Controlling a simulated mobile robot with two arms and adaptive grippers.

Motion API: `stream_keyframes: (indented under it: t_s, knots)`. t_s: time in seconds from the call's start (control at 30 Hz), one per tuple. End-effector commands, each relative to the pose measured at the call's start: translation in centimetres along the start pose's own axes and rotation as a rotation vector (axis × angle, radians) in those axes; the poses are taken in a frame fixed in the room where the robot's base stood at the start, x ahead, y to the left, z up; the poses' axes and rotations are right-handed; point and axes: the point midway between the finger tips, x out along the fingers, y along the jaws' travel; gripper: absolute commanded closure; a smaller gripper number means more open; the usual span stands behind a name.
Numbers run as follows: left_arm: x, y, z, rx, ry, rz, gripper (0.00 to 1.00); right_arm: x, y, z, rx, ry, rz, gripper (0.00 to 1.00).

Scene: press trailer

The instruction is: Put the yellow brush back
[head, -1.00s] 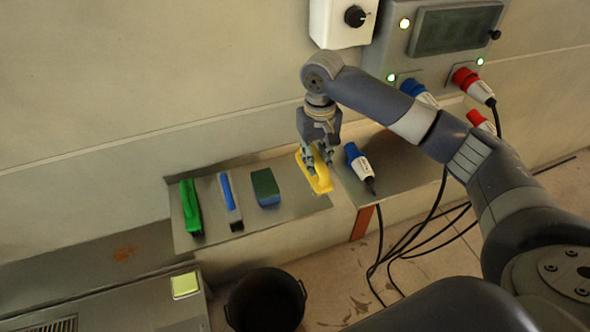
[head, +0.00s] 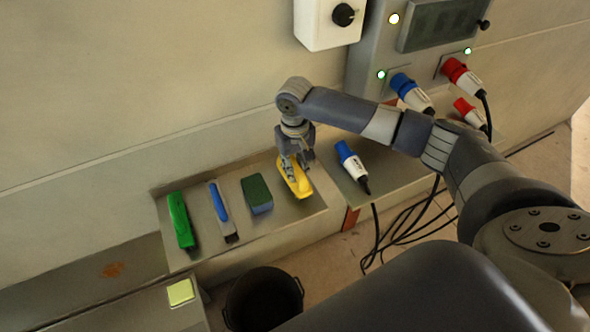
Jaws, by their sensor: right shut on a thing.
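The yellow brush (head: 301,189) is at the right end of the grey shelf (head: 283,221), right of a green and blue block. My right gripper (head: 294,170) points down over it and is shut on it. The brush seems to lie at the shelf surface, though I cannot tell whether it fully rests there. My left gripper is not in view.
On the shelf stand a green brush (head: 180,221), a blue-handled brush (head: 219,206) and the green and blue block (head: 257,194). A blue plug (head: 352,162) lies on the shelf to the right. Black cables (head: 405,232) hang there. A black bucket (head: 263,299) stands below.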

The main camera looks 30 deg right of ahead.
Motion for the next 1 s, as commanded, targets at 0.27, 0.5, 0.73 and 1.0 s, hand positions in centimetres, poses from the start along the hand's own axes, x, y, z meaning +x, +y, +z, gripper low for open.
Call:
stream_keyframes:
  t_s: [0.27,0.5,0.73,1.0]
  knots:
    - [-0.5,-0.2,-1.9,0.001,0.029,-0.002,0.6,1.9,0.0,0.0,-0.001,0.0,0.0,1.0]
    - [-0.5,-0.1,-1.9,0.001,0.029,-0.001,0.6,2.1,0.0,0.0,0.0,0.0,-0.001,1.0]
    - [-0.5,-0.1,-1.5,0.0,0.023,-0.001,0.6,2.2,0.0,0.0,0.0,0.0,0.0,0.6]
    - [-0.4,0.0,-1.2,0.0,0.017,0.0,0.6,1.9,0.0,0.0,0.0,0.001,0.0,0.6]
